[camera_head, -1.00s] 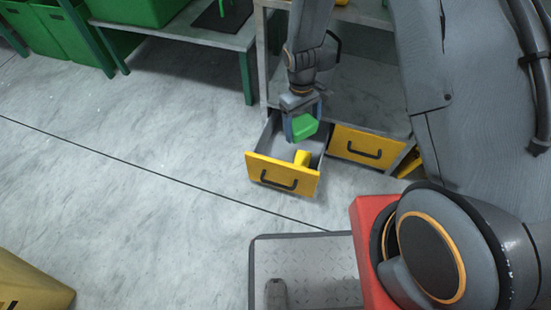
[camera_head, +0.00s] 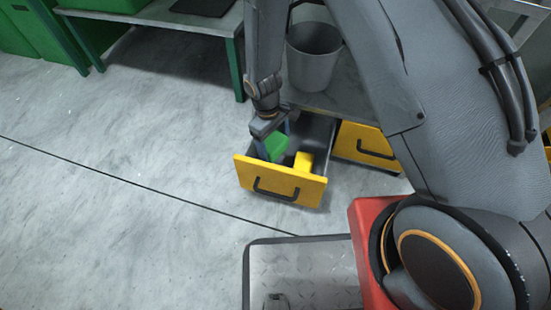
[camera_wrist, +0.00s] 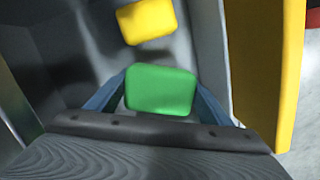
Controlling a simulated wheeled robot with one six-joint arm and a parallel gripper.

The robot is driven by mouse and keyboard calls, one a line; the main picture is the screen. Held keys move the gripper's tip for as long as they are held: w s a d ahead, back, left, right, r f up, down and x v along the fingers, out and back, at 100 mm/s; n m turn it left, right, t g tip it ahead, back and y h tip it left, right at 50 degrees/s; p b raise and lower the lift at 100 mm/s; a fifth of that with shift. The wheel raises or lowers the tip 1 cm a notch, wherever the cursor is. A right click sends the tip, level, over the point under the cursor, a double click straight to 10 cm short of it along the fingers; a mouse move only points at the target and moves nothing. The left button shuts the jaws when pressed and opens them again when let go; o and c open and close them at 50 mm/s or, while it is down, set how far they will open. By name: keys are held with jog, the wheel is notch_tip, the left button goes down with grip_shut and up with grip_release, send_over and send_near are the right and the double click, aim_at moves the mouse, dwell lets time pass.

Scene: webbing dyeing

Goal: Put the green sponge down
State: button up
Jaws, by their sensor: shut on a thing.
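The green sponge (camera_head: 276,149) is held between the two blue fingers of my gripper (camera_head: 271,145), which is shut on it. The gripper points down inside the open yellow-fronted drawer (camera_head: 280,182), near its left side. In the wrist view the green sponge (camera_wrist: 160,90) sits between the fingers, with the drawer's grey interior around it. A yellow block (camera_head: 303,161) lies in the drawer to the right of the sponge; it also shows in the wrist view (camera_wrist: 146,21). I cannot tell whether the sponge touches the drawer floor.
A closed yellow drawer (camera_head: 366,147) is just right of the open one. A grey bucket (camera_head: 314,58) stands on the shelf above. A green-legged table (camera_head: 160,17) stands at the back left. The grey floor (camera_head: 110,130) at left is clear.

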jog(key=shift+f+b, duration=1.6)
jog(key=shift+f, duration=1.85)
jog(key=shift+f, duration=0.15)
jog(key=o, duration=1.2)
